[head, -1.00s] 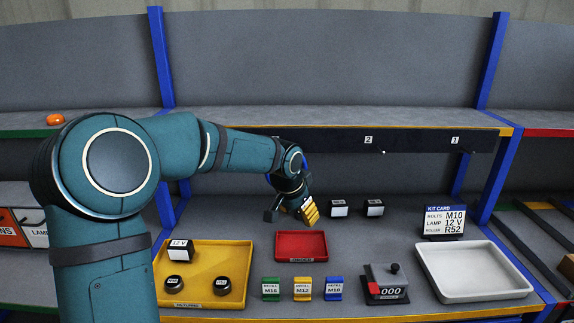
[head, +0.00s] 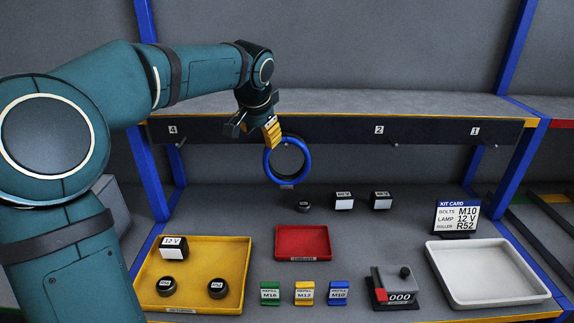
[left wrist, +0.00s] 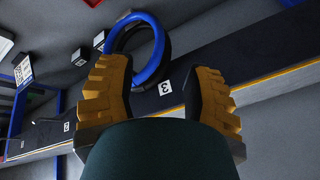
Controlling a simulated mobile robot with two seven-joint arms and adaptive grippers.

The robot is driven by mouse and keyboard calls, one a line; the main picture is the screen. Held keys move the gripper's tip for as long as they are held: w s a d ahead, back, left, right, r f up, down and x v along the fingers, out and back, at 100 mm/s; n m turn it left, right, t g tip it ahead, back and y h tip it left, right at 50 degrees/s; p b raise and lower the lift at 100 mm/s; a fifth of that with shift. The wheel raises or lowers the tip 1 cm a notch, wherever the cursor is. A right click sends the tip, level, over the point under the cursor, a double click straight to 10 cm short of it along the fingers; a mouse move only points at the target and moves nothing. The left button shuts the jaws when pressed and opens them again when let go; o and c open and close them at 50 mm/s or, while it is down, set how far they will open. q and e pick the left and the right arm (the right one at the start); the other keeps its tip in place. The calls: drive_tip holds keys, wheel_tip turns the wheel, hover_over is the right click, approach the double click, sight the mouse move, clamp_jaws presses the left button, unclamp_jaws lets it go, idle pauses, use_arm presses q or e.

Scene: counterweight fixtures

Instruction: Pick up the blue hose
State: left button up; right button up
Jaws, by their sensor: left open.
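The blue hose (head: 308,162) is a coiled ring hanging upright at the dark rail under the shelf, between labels 4 and 2. In the left wrist view the hose (left wrist: 161,60) shows beyond the yellow-padded fingers, beside label 3. My left gripper (head: 268,131) is open and empty, in front of the rail at the hose's upper left. In the head view its fingers overlap the ring's top edge; I cannot tell whether they touch. The hook behind the ring is hidden. My right gripper is not in view.
The dark rail (head: 340,130) has hooks with labels. Below are a yellow tray (head: 205,300) with a box and two pucks, a red tray (head: 303,256), a white tray (head: 487,292), several small refill blocks, a kit card (head: 457,216) and a grey counter device (head: 393,289).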

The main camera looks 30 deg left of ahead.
sight(265, 159)
use_arm(q)
drive_tip(key=x, duration=0.6)
drive_tip(key=shift+w+f, duration=0.1)
drive_tip(key=shift+f, duration=0.3)
drive_tip(key=x, duration=0.4)
drive_tip(key=shift+w+a+f, duration=0.1)
drive_tip(key=shift+w+f, duration=0.15)
drive_tip(key=shift+w, duration=0.05)
drive_tip(key=shift+r, duration=0.1)
drive_tip(key=shift+s, duration=0.1)
clamp_jaws()
